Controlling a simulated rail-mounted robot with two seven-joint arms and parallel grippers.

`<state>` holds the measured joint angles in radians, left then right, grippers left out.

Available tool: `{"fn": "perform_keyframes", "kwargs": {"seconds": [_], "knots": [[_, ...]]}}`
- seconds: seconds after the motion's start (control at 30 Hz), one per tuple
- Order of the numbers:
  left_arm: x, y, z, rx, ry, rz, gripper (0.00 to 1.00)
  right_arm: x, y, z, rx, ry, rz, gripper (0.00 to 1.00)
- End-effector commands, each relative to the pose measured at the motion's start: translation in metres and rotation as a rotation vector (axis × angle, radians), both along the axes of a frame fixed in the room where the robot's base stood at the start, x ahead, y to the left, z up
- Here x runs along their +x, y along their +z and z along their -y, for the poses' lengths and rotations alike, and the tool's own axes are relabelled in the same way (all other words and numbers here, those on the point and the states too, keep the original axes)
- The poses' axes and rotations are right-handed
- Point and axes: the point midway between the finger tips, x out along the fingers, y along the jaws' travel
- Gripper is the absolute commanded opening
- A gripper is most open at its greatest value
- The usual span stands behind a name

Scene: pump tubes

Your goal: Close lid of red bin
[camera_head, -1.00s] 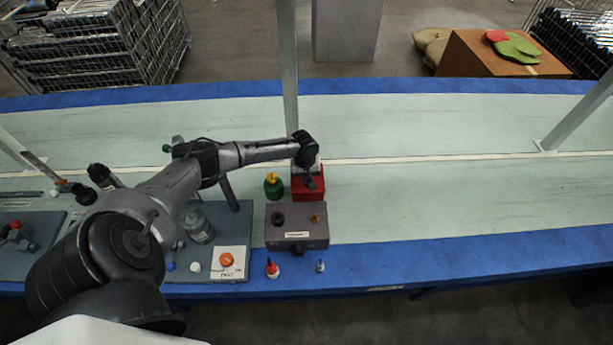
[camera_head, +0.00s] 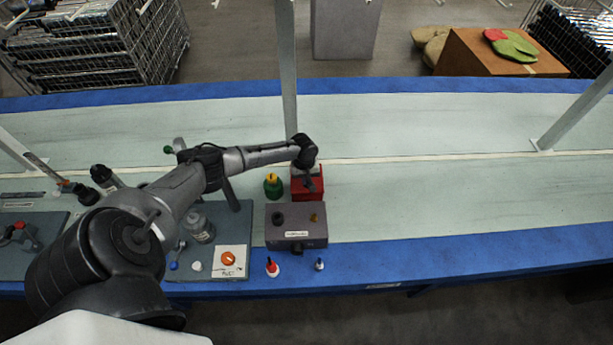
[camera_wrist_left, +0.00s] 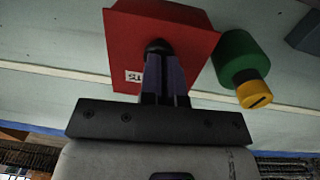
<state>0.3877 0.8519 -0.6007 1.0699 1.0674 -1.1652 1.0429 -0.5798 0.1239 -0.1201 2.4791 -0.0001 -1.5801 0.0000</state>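The red bin (camera_head: 312,192) stands on the pale table just behind the grey box, with my left gripper over it. In the left wrist view the bin's red top face (camera_wrist_left: 185,55) fills the upper middle, with a small white label. A dark round knob (camera_wrist_left: 158,45) shows on that face. My left gripper (camera_wrist_left: 160,55) has its fingers close together at the knob and appears shut on it. In the head view the left gripper (camera_head: 308,180) partly covers the bin. The lid looks flat on the bin, but its seam cannot be made out. My right gripper is not in view.
A green container with a yellow top (camera_head: 272,185) stands close left of the bin. A grey box (camera_head: 280,235) with knobs sits in front. A grey post (camera_head: 286,70) rises behind. The table to the right is clear.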

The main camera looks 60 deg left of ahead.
Motion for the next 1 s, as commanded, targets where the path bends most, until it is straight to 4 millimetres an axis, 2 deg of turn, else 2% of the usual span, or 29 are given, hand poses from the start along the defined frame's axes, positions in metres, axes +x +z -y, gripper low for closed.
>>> {"fn": "perform_keyframes", "kwargs": {"seconds": [0.03,0.3,0.5,0.7,1.0], "knots": [[-0.004,0.006,0.001,-0.002,-0.002,-0.012,0.0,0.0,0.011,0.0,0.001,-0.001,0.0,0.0],[-0.001,0.047,0.0,-0.006,0.002,-0.002,0.0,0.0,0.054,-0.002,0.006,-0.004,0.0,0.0],[-0.003,0.088,-0.001,-0.004,-0.001,0.001,0.0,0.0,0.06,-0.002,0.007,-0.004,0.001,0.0],[-0.004,0.118,-0.001,-0.004,0.0,0.002,0.0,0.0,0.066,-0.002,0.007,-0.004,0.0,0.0],[-0.005,0.138,-0.002,-0.005,0.001,0.001,0.0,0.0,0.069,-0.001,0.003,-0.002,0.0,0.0]]}}
